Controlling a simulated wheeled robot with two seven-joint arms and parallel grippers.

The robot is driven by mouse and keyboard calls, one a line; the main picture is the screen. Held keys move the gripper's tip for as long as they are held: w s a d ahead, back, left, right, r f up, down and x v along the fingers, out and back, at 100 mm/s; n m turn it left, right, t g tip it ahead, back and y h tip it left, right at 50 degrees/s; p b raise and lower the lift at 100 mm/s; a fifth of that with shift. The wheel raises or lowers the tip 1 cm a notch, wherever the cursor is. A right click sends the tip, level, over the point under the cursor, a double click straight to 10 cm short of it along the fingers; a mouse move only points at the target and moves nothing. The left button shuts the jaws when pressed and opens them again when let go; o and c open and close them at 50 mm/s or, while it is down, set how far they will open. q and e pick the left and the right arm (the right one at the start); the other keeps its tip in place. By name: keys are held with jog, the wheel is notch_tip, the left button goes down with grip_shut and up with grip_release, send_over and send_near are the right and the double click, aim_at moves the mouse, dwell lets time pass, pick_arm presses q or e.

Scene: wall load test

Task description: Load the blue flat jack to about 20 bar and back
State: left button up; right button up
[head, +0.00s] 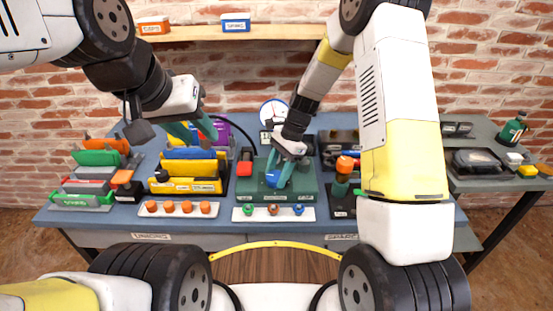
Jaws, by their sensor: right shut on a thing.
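My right gripper (280,178) reaches down over a green block (305,193) at the middle of the bench. Its teal fingers are shut on a small blue part (271,179), which they partly cover; I cannot tell whether this is a valve knob. A white round dial (272,108) stands behind, partly covered by the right arm; its reading is too small to tell. My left gripper (194,134) hangs open and empty above yellow and blue slabs (190,168) in a rack. I cannot tell which piece is the blue flat jack.
A green bottle (512,128) stands on the right side table. A shelf (270,33) crosses the brick wall.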

jog(key=n, duration=0.2)
jog(key=n+g+h, duration=0.1)
jog(key=n, duration=0.1)
jog(key=shift+w+a+n, duration=0.1)
jog(key=shift+w+n, duration=0.05)
jog(key=shift+n, duration=0.15)
jog(key=n+h, duration=0.1)
jog(key=n, duration=0.1)
jog(key=n+h, duration=0.1)
jog(key=n, duration=0.2)
jog(key=shift+a+g, duration=0.15)
jog(key=shift+g, duration=0.25)
jog(key=n+h, duration=0.2)
jog(key=n, duration=0.3)
jog(key=shift+a+n, duration=0.15)
jog(key=shift+n, duration=0.25)
jog(key=shift+n+t+h, duration=0.3)
jog(key=shift+n+h, duration=0.2)
jog(key=shift+n, duration=0.75)
jog(key=shift+n+t+h, duration=0.3)
jog(key=shift+n+h, duration=0.2)
jog(key=shift+n, duration=0.75)
jog(key=o, duration=1.4)
jog(key=shift+v, duration=3.9)
jog(key=shift+a, duration=0.1)
